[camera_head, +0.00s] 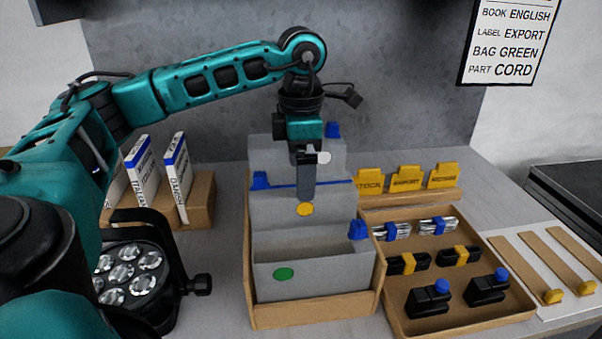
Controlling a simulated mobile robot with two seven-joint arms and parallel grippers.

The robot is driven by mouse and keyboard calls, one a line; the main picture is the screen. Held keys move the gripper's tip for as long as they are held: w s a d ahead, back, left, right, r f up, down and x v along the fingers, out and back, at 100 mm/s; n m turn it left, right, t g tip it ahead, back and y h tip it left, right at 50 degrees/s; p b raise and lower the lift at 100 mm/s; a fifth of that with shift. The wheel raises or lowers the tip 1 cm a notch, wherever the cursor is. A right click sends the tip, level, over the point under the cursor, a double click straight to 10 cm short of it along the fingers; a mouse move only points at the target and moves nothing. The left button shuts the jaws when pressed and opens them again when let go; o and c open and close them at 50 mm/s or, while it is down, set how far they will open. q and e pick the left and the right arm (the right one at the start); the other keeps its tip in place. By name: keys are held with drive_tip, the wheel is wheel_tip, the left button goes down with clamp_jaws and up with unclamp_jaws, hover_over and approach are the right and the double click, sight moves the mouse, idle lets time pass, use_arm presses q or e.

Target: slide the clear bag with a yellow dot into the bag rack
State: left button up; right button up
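The bag with a yellow dot (277,209) is a grey, see-through-looking sheet with a blue strip along its top. It stands upright in the middle of the wooden bag rack (314,315), between a front grey bag with a green dot (325,272) and another grey panel (268,153) behind. Its lower part is hidden by the front bag. My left gripper (306,188) points down at its top edge, with a finger in front of the sheet just above the yellow dot. The finger gap is hidden, so I cannot tell whether it grips. My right gripper is not in view.
A tray (395,314) of cables and black parts stands close to the rack's right, with yellow tabbed cards (405,179) behind it. A round lamp (130,275) stands left of the rack, near a holder (203,200) with white booklets. A grey wall is behind.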

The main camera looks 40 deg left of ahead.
use_arm(q)
wheel_tip(320, 180, up, 11)
drive_tip(key=p, duration=0.2)
drive_tip(key=shift+r+p, duration=0.2)
drive_tip(key=shift+p, duration=0.15)
drive_tip(key=shift+s+d+f, duration=0.1)
idle(0.4)
